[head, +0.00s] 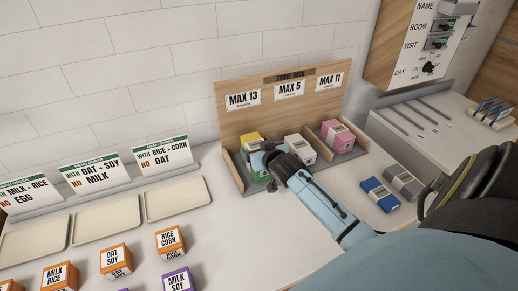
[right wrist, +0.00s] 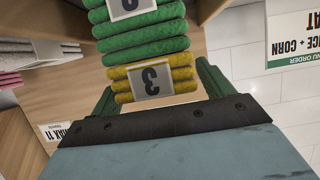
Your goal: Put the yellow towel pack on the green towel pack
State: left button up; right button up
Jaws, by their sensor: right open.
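The yellow towel pack (head: 249,139) lies on the green towel pack (head: 261,175) in the left compartment of the wooden rack, under the MAX 13 sign. In the right wrist view the yellow pack (right wrist: 168,78), labelled 3, rests squarely against the green pack (right wrist: 140,40), which has its own label. My right gripper (head: 264,158) is open at the stack; it partly hides the packs in the head view. In the right wrist view its fingers (right wrist: 158,92) stand on both sides of the yellow pack; contact cannot be told. My left gripper is not in view.
A white pack (head: 299,148) and a pink pack (head: 337,132) fill the other rack compartments. Blue (head: 380,194) and grey (head: 404,182) packs lie on the counter at the right. Empty trays (head: 178,199) and orange boxes (head: 115,259) stand at the left.

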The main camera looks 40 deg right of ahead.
jog(key=shift+r, duration=0.1)
jog(key=shift+s+r, duration=0.1)
jog(key=shift+s, duration=0.05)
jog(key=v, duration=1.1)
jog(key=shift+s+p, duration=0.35)
jog(key=shift+a+r, duration=0.1)
